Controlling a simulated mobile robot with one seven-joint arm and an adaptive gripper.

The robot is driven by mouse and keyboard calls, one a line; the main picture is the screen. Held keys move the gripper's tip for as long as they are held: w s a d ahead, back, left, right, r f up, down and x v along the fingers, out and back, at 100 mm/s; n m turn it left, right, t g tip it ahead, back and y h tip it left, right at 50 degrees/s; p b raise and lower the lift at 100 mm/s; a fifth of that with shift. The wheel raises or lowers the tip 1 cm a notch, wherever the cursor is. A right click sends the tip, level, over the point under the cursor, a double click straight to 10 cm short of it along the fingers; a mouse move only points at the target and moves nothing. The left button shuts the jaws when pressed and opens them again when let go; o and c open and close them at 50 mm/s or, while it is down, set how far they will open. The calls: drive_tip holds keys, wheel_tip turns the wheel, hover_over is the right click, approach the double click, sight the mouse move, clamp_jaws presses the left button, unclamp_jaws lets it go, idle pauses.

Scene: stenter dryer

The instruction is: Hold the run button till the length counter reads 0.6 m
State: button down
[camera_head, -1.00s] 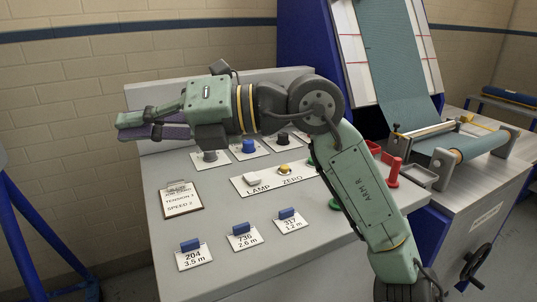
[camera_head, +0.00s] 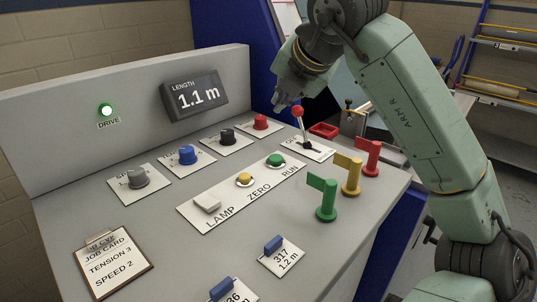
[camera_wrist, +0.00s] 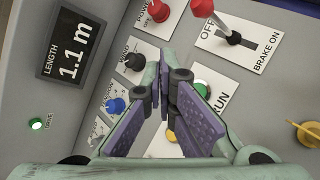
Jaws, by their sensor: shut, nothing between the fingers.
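The length counter (camera_head: 195,95) on the upright back panel reads 1.1 m; it reads the same in the wrist view (camera_wrist: 70,50). The green run button (camera_head: 276,160) sits at the right end of the plate marked LAMP, ZERO, RUN. In the wrist view the run button (camera_wrist: 202,88) shows just right of the fingers, partly covered by one. My gripper (camera_head: 281,106) is shut and empty, held above the back right of the console, apart from the run button. Its purple-padded fingers (camera_wrist: 163,88) come together in the wrist view.
The green drive lamp (camera_head: 106,110) is lit. A red-knobbed brake lever (camera_head: 298,112) stands close to my gripper. Red (camera_head: 261,122), black (camera_head: 227,136) and blue (camera_head: 187,154) knobs line the back. Green (camera_head: 326,200), yellow (camera_head: 350,175) and red (camera_head: 370,158) flag-like handles stand at the right.

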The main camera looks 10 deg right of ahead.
sight(280, 157)
drive_tip(key=shift+s+f, duration=0.1)
wheel_tip(280, 157, down, 9)
drive_tip(key=b, duration=0.6)
idle(1.5)
drive_tip(key=shift+f+b, duration=0.25)
drive_tip(key=shift+b, duration=0.35)
drive_tip(key=shift+f+b, duration=0.55)
drive_tip(key=shift+f, duration=0.05)
idle(4.2)
